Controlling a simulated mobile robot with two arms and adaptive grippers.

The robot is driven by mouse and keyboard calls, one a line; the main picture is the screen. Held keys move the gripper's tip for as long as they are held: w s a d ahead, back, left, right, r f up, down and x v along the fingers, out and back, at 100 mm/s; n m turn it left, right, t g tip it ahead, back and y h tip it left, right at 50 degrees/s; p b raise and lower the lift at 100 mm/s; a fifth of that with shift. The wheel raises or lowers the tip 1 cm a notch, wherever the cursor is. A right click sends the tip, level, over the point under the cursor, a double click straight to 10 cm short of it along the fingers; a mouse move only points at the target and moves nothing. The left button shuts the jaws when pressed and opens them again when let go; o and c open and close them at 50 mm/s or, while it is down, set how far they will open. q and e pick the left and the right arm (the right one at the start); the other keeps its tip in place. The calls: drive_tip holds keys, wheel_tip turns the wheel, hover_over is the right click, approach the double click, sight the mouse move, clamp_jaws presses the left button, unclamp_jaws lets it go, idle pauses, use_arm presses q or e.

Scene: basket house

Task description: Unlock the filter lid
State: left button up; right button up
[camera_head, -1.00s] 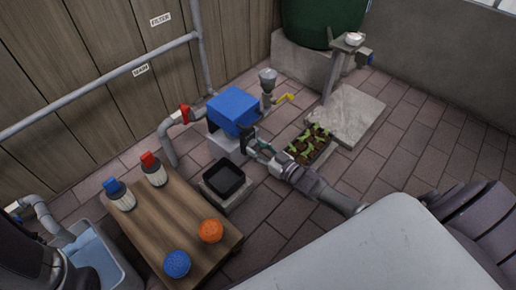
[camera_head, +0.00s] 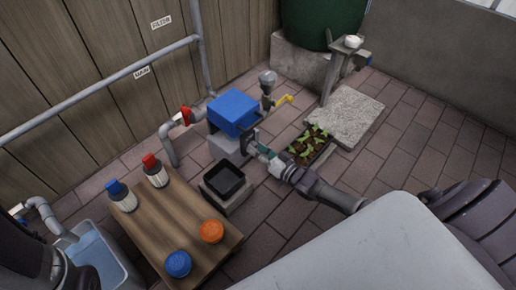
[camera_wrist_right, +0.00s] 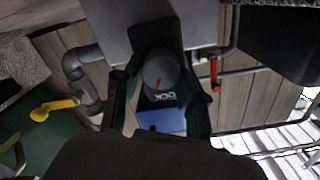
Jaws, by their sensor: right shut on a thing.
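The filter is a box with a bright blue lid (camera_head: 233,112) on a pale grey block, left of centre in the head view. My right gripper (camera_head: 249,139) is at the box's near right side. In the right wrist view, a grey round knob (camera_wrist_right: 160,70) with a red mark sits between the two dark fingers of my right gripper (camera_wrist_right: 162,92), which is shut on it. A white printed label lies beside the knob on dark green, with part of the blue lid (camera_wrist_right: 162,120) below. The finger contacts are partly hidden. My left gripper is out of view.
A wooden table (camera_head: 160,220) with two capped bottles, an orange piece and a blue piece stands at the front left. A black tray (camera_head: 223,181) is near the box. A planter (camera_head: 310,146) lies right of my gripper. A red-handled pipe valve (camera_head: 182,117) is left of the box.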

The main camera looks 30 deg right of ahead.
drive_tip(key=m, duration=0.8)
drive_tip(key=m+b, duration=0.1)
drive_tip(key=m, duration=0.3)
drive_tip(key=shift+d+f, duration=0.15)
drive_tip(key=shift+f, duration=0.1)
drive_tip(key=shift+m, duration=0.3)
drive_tip(key=o, duration=1.1)
drive_tip(key=shift+s, duration=0.1)
drive_tip(key=v, duration=1.1)
drive_tip(key=shift+s+d, duration=0.15)
drive_tip(key=shift+s, duration=0.2)
